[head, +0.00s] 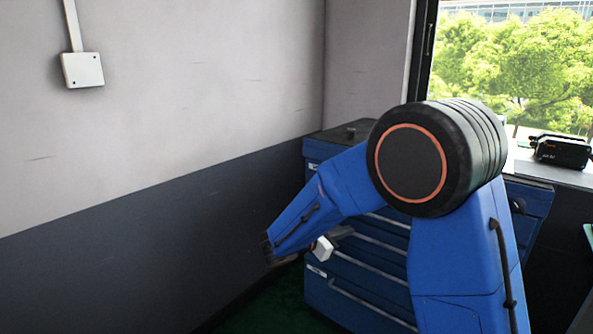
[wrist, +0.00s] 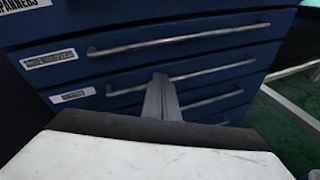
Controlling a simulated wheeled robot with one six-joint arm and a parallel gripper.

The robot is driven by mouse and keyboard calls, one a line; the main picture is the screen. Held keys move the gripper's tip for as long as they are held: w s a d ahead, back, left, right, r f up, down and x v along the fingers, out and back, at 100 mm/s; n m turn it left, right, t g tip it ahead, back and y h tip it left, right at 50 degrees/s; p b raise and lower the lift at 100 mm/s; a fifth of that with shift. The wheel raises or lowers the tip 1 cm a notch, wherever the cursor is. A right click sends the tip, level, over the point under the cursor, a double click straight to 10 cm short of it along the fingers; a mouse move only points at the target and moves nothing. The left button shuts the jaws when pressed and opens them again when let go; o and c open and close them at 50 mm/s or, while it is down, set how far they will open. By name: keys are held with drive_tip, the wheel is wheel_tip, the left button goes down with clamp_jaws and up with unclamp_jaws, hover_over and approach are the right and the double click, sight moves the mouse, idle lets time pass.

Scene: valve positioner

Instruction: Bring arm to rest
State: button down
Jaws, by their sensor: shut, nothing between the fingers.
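My gripper (wrist: 163,97) shows in the wrist view as two grey fingers pressed together, with nothing between them. It is in front of the drawers of a blue tool cabinet (wrist: 212,62); I cannot tell the gap between them. In the head view my blue arm is bent, with its large black joint at the upper right and its forearm sloping down to the left. The cabinet (head: 345,270) stands behind the arm.
A black device (head: 562,150) sits on the window sill (head: 540,172) at the right. A white box (head: 82,70) is fixed to the wall at the left. A small dark object (head: 351,133) stands on the cabinet top. Bare wall and open space lie left of the arm.

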drive_tip(key=s+d+r+m+g+y, duration=0.3)
drive_tip(key=s+d+m+g+y, duration=0.3)
drive_tip(key=s+d+m, duration=0.9)
drive_tip(key=s+a+m+t+y, duration=0.1)
drive_tip(key=s+m+y, duration=0.5)
drive_tip(key=s, duration=1.8)
drive_tip(key=shift+s+a+m+t+y, duration=0.2)
drive_tip(key=shift+m+t+y, duration=0.1)
drive_tip(key=shift+m, duration=0.5)
drive_tip(key=shift+r, duration=0.1)
